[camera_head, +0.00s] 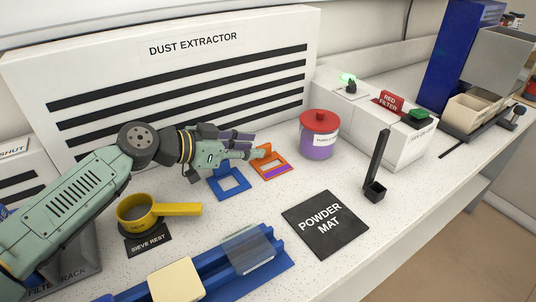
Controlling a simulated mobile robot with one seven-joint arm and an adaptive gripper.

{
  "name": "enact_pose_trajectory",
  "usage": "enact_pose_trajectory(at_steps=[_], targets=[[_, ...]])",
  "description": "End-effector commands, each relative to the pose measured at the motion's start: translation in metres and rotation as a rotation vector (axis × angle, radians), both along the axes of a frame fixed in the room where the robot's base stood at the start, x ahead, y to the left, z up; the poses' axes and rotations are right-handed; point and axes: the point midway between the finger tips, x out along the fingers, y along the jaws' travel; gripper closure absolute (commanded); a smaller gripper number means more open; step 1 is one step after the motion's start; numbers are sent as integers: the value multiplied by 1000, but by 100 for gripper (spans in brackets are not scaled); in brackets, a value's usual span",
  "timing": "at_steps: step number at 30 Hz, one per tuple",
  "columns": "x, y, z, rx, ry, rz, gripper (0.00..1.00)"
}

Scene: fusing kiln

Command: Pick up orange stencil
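The orange stencil (283,169) lies on the white speckled counter in front of the dust extractor. It is a square frame with a raised orange tab at its back left and a purple strip along its front edge. My gripper (258,147) is at the tab, reaching in from the left. Its two fingers look apart, one behind the other. The near fingertip overlaps the tab in the picture, and I cannot tell whether it touches.
A blue stencil (232,191) lies close, below my gripper. A purple jar with a red lid (320,120) stands right of the orange stencil. The dust extractor (200,75) rises behind. A yellow sieve (140,212) and a black powder mat (325,224) are nearer the front.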

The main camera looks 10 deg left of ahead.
Motion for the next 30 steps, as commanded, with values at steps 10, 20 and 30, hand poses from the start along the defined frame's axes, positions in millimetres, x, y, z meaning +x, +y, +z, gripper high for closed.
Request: enact_pose_trajectory(at_steps=[10, 20, 30], targets=[[15, -15, -9, 0, 0, 1, 67], [15, -15, -9, 0, 0, 1, 82], [15, -15, -8, 0, 0, 1, 100]])
